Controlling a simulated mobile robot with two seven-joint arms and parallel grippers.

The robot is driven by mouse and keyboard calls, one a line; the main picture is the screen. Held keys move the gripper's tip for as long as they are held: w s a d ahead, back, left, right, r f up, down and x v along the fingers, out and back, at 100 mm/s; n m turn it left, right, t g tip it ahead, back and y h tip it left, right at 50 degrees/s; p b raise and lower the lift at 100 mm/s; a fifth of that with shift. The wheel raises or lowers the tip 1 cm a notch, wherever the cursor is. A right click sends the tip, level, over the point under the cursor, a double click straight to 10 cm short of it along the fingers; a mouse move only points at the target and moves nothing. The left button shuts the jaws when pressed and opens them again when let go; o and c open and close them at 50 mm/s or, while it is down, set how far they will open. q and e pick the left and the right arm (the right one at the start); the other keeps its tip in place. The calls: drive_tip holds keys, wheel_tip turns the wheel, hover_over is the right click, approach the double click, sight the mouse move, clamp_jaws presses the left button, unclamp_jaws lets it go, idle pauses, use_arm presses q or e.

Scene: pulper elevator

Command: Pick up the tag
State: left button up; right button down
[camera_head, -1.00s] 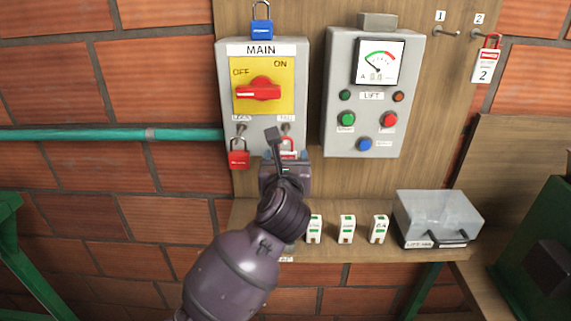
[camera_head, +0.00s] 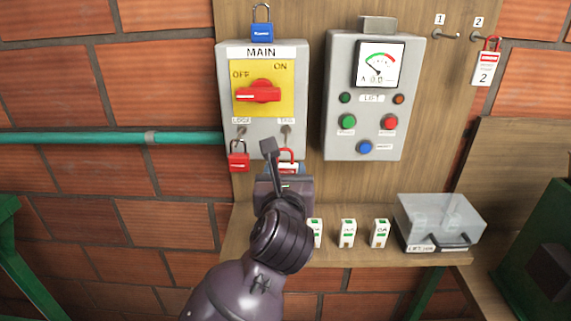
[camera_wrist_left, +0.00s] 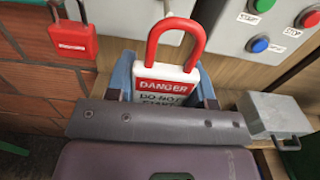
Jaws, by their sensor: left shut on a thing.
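The tag (camera_head: 288,167) is a white plate with a red shackle, just below the TAG hook (camera_head: 286,130) on the MAIN switch box. In the left wrist view the tag (camera_wrist_left: 164,84) reads DANGER, DO NOT, with its lower part hidden. My left gripper (camera_wrist_left: 166,92) is shut on it, a blue finger at each side. In the head view the gripper (camera_head: 284,171) partly covers the tag. The shackle looks apart from the hook and below it. Another red and white tag marked 2 (camera_head: 485,68) hangs on hook 2. My right gripper is not in view.
A red padlock (camera_head: 238,161) hangs on the LOCK hook, left of my gripper. A blue padlock (camera_head: 262,30) is on top of the box. The LIFT panel (camera_head: 336,145) is at right. Below, a shelf (camera_head: 345,258) holds several small white blocks and a clear-lidded box (camera_head: 440,220). Hook 1 (camera_head: 440,35) is empty.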

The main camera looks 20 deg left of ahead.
use_arm(q)
drive_tip(key=shift+d+b+v, duration=0.3)
drive_tip(key=shift+b+v, duration=0.5)
drive_tip(key=shift+v, duration=5.05)
drive_tip(key=w+f+m+h, duration=0.3)
drive_tip(key=w+f+h, duration=0.2)
drive_tip(key=f, duration=0.3)
drive_tip(key=w+a+f, duration=0.1)
drive_tip(key=a+f, duration=0.8)
drive_tip(key=shift+w+a+f+t, duration=0.2)
drive_tip(key=shift+w+f+t, duration=0.1)
